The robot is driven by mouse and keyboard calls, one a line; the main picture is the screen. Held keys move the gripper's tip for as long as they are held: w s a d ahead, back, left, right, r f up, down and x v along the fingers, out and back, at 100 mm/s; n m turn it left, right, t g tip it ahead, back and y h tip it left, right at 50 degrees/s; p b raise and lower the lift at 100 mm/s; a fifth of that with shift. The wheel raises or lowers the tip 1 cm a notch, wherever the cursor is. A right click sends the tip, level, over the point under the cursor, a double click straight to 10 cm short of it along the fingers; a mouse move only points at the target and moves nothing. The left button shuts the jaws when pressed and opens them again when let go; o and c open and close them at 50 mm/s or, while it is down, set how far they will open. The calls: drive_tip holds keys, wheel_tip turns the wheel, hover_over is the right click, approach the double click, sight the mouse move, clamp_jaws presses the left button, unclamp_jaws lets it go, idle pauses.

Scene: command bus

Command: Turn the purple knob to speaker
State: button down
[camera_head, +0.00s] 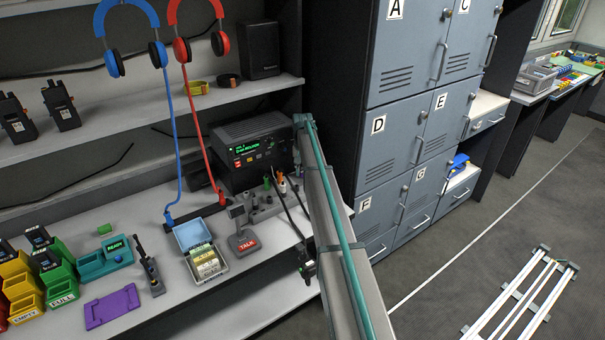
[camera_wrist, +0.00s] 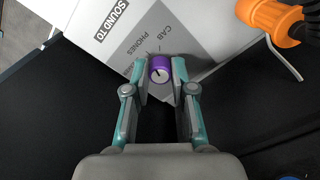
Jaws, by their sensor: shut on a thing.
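The purple knob (camera_wrist: 160,68) sits on a grey panel (camera_wrist: 160,37) in the wrist view, between the two fingertips of my gripper (camera_wrist: 161,80). The fingers are shut on it, one on each side. A dark mark shows on the knob's face, but I cannot tell which label it points to. The panel is printed "SOUND TO", "CAB" and "PHONES". In the head view I cannot make out the knob or my fingertips.
An orange part (camera_wrist: 270,20) stands close to the right of my gripper. In the head view, a black radio unit (camera_head: 255,150), a TALK stand (camera_head: 243,240) and a tray (camera_head: 196,250) are on the shelf. Blue (camera_head: 128,35) and red headphones (camera_head: 198,30) hang above. Grey lockers (camera_head: 425,115) stand right.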

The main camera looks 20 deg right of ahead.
drive_tip(key=n+b, duration=0.1)
drive_tip(key=n, duration=0.5)
drive_tip(key=shift+n+b, duration=0.3)
drive_tip(key=shift+b, duration=0.05)
drive_tip(key=n+b, duration=0.1)
drive_tip(key=n, duration=0.5)
drive_tip(key=shift+n, duration=0.3)
drive_tip(key=c, duration=1)
unclamp_jaws()
drive_tip(key=shift+o, duration=0.2)
drive_tip(key=shift+r, duration=0.15)
wheel_tip(320, 180, up, 12)
